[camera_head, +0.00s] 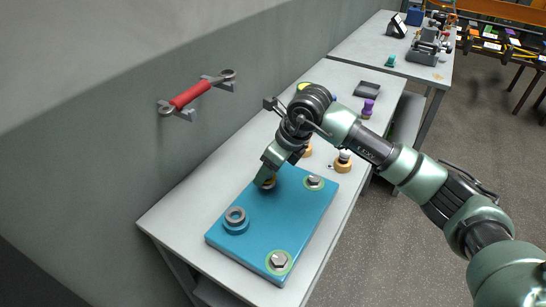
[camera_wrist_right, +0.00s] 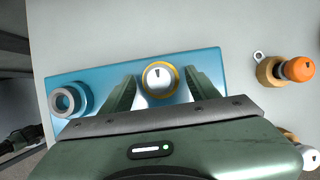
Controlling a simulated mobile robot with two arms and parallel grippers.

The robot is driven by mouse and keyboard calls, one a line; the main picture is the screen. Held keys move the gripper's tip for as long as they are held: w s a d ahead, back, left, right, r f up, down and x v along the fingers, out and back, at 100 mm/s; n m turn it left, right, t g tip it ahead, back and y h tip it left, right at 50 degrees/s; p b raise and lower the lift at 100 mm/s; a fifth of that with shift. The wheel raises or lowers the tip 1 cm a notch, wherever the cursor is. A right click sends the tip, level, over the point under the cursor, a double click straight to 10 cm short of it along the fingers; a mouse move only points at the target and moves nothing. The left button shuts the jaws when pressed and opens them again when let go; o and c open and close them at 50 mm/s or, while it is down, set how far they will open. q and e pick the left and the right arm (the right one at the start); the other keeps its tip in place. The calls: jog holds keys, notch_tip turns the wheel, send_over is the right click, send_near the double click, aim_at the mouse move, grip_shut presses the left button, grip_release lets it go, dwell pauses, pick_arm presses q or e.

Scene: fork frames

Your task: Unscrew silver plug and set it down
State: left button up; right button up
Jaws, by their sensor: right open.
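A silver plug (camera_wrist_right: 160,77) with a round shiny top and a dark mark sits in a yellow ring on a blue plate (camera_head: 258,228). In the right wrist view it lies between the two fingers of my right gripper (camera_wrist_right: 163,84), which are apart with a gap on each side. In the head view my right gripper (camera_head: 265,175) is low over the plate's far left part and hides most of this plug. The plate, also in the wrist view (camera_wrist_right: 100,70), lies on a grey table. My left gripper is not in view.
Orange-based knobs (camera_head: 343,161) stand beyond the plate. A red-handled wrench (camera_head: 191,95) hangs on the wall. Bare table (camera_head: 180,210) shows left of the plate.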

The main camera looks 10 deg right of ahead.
jog(key=shift+x, duration=0.9)
grip_shut()
jog(key=n+g, duration=0.1)
jog(key=n, duration=0.1)
jog(key=n+y, duration=0.1)
jog(key=n, duration=0.2)
jog(key=shift+w+r+g, duration=0.1)
jog(key=shift+g, duration=0.3)
jog(key=n+g, duration=0.1)
jog(key=n, duration=0.2)
jog(key=shift+n+g, duration=0.3)
jog(key=shift+n, duration=0.1)
jog(key=n+g, duration=0.1)
jog(key=n, duration=0.2)
jog(key=shift+c, duration=1.4)
grip_release()
jog(key=shift+a, duration=0.1)
